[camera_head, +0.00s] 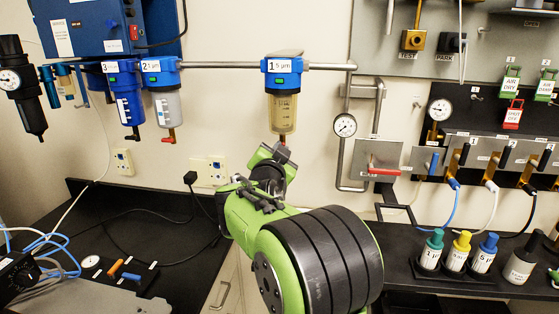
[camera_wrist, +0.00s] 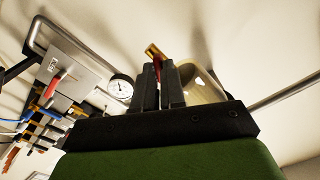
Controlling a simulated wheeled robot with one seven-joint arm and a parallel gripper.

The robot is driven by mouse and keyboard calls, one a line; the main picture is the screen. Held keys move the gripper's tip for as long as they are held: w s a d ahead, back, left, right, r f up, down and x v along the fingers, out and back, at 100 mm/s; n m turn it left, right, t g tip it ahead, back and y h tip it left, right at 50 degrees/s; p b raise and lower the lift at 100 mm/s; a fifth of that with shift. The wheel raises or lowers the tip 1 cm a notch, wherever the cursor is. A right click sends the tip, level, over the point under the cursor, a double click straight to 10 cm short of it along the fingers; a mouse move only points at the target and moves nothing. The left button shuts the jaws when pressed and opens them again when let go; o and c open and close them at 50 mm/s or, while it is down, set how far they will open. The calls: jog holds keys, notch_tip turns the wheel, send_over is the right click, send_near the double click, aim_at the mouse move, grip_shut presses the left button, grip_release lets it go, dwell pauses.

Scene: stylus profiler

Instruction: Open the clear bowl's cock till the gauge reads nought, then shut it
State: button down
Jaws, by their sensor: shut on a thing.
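The clear bowl (camera_head: 283,112), with a yellowish tint, hangs under the blue filter head marked 1, 5 µm (camera_head: 283,72). It also shows in the wrist view (camera_wrist: 205,85), just right of the fingers. My gripper (camera_wrist: 160,88) is below the bowl, its two dark fingers shut on the red lever of the cock (camera_wrist: 156,68); the cock's brass end (camera_wrist: 153,50) shows past the fingertips. In the head view my gripper (camera_head: 277,152) hides most of the cock. A round white gauge (camera_head: 345,125) is on the pipe right of the bowl; its needle is too small to read surely.
Two more filters, one with a grey bowl (camera_head: 168,107) and one blue (camera_head: 127,104), hang to the left. A plate with a red handle (camera_head: 383,171) and vertical pipes stand close right. Another gauge (camera_head: 440,108) is farther right. The dark counter (camera_head: 150,225) lies below.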

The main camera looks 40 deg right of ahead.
jog(key=n+b, duration=0.2)
jog(key=n, duration=0.3)
jog(key=shift+f, duration=0.15)
jog(key=shift+n, duration=0.3)
dwell(0.3)
jog(key=c, duration=1.5)
grip_release()
jog(key=shift+a, duration=0.15)
jog(key=b+v, duration=0.3)
jog(key=v, duration=1.2)
jog(key=shift+s+a+b, duration=0.2)
jog(key=shift+b, duration=0.15)
